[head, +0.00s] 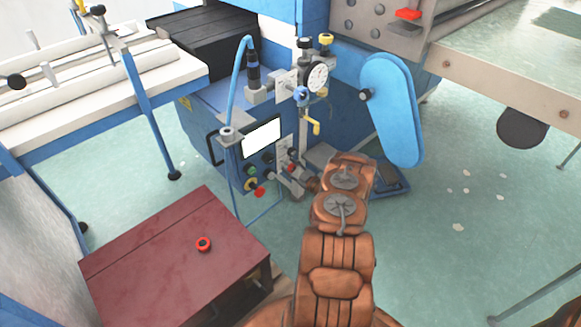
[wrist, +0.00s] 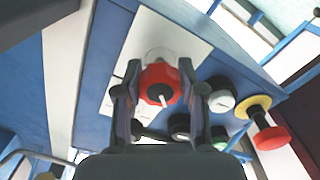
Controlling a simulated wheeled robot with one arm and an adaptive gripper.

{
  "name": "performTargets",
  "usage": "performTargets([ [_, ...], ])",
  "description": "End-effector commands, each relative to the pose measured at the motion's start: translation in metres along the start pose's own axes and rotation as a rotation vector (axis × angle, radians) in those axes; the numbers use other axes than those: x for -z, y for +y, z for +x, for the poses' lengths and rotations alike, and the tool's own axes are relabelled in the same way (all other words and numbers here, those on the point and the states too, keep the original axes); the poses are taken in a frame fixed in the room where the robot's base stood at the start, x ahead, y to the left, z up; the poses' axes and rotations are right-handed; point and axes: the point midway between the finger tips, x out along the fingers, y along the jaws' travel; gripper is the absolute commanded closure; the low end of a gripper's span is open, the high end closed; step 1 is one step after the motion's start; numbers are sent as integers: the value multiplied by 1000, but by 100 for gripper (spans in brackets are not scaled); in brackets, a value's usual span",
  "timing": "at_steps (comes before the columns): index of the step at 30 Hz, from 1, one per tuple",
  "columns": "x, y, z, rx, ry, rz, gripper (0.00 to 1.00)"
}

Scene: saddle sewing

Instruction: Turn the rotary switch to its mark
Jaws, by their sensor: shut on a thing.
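The rotary switch (wrist: 158,78) is a red knob with a dark centre and a white pointer line, on a pale panel plate (wrist: 168,38). In the wrist view the pointer slants toward the bottom, slightly right. My gripper (wrist: 160,85) has one finger on each side of the knob and is shut on it. In the head view my gripper (head: 287,175) reaches the front of the blue machine (head: 215,122), and a bit of the red switch (head: 291,168) shows by the fingers. I cannot make out the mark.
Right of the knob in the wrist view are a white-faced button (wrist: 221,101), a green button (wrist: 219,137) and a red-and-yellow emergency stop (wrist: 268,135). In the head view a screen (head: 261,138) and blue hose (head: 236,85) are close by. A maroon box (head: 160,255) stands front left.

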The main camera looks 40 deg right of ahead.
Motion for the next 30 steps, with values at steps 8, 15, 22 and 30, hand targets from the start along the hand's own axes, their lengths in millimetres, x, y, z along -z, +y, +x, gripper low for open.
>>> performTargets([
  [8,2,1,1,-1,4,-4,96],
  [15,1,1,1,0,3,-3,43],
  [22,0,0,0,0,1,-2,34],
  [30,-1,1,-7,-1,-1,-2,34],
])
